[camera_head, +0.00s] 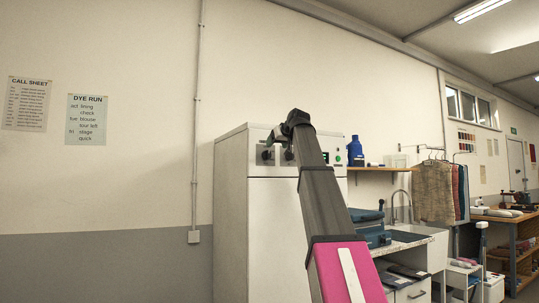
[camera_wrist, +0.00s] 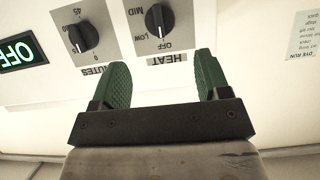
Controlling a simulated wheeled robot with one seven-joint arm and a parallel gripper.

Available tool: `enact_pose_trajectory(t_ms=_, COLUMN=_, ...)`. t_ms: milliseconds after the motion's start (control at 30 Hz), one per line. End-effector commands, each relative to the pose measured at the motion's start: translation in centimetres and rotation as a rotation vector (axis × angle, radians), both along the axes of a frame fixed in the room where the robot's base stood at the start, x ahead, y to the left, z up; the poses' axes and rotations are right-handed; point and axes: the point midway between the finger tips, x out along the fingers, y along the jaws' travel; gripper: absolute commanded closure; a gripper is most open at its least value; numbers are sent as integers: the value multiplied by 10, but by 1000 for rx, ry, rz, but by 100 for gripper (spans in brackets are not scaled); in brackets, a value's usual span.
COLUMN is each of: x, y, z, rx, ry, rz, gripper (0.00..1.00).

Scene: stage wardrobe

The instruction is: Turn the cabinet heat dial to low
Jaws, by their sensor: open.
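The heat dial (camera_wrist: 157,20) is a black knob on a grey plate in the wrist view, which shows the panel upside down. OFF, LOW and MID are readable around it. Its white pointer mark is on the lower side of the knob, by the OFF and LOW labels; which one it points at is hard to tell. My gripper (camera_wrist: 160,68) is open, with green fingers apart and nothing between them. The dial lies beyond the fingertips, roughly centred on the gap. The white cabinet (camera_head: 232,200) stands mid-picture in the head view, my arm crossing its front.
A minutes dial (camera_wrist: 80,37) and a lit green OFF display (camera_wrist: 16,53) sit beside the heat dial. A shelf with a blue bottle (camera_head: 355,151), a sink counter and hanging clothes (camera_head: 433,190) are to the right.

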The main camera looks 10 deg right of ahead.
Motion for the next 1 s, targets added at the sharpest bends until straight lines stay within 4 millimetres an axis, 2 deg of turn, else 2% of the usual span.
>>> enact_pose_trajectory(t_ms=200, x=37, y=12, z=-15, rx=-1, ry=2, rz=0, gripper=31)
enact_pose_trajectory(t_ms=433, x=66, y=21, z=-28, rx=1, ry=1, rz=0, gripper=31)
enact_pose_trajectory(t_ms=633, x=77, y=25, z=-33, rx=1, ry=0, rz=-1, gripper=31)
enact_pose_trajectory(t_ms=933, x=77, y=25, z=-34, rx=0, ry=0, rz=-1, gripper=31)
enact_pose_trajectory(t_ms=1000, x=77, y=25, z=-34, rx=0, ry=0, rz=-1, gripper=53)
